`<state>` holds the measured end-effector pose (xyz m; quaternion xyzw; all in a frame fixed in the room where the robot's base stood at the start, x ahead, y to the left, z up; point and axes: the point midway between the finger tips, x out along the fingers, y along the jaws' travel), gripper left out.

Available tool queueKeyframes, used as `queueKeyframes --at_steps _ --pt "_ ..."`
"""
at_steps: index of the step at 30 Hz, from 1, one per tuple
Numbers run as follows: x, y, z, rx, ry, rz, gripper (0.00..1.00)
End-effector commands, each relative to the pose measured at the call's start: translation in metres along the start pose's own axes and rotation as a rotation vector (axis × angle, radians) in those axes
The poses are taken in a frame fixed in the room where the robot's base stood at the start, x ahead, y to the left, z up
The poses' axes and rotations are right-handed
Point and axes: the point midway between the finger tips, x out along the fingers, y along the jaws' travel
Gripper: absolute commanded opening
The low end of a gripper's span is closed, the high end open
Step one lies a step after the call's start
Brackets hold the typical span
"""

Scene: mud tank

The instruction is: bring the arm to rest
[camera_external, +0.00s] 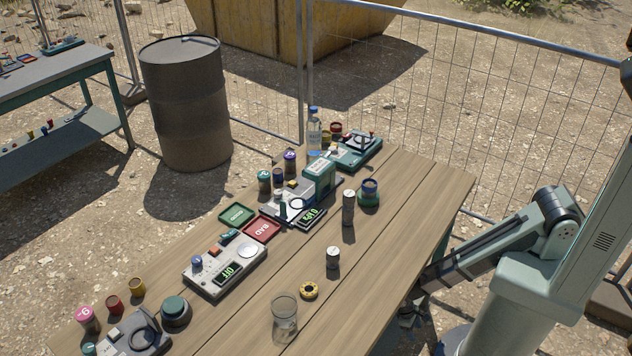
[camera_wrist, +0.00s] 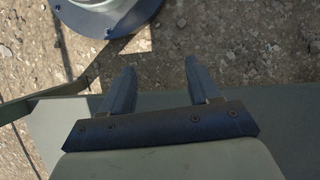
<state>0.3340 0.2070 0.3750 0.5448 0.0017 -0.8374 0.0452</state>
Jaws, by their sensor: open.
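My arm reaches from the right of the external view down to the table's near right edge. My gripper (camera_wrist: 160,68) shows in the wrist view with its two dark fingers apart and nothing between them. Below the fingers are gravel ground and a round blue-grey base flange. In the external view the gripper (camera_external: 410,315) is small and dark beside the table edge, low down and hard to make out. It appears apart from the things on the table.
A barrel (camera_external: 186,105) and wire fence (camera_external: 480,95) stand behind. Gravel ground lies around.

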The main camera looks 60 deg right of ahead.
Motion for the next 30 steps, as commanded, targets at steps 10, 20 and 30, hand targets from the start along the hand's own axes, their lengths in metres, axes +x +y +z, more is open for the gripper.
queueKeyframes --at_steps 10,20,30 --pt "-0.005 0.096 0.030 0.031 -0.062 -0.015 0.61" --pt "-0.005 0.166 0.074 0.048 -0.127 -0.047 0.61" --pt "-0.004 0.201 0.107 0.051 -0.169 -0.076 0.61"
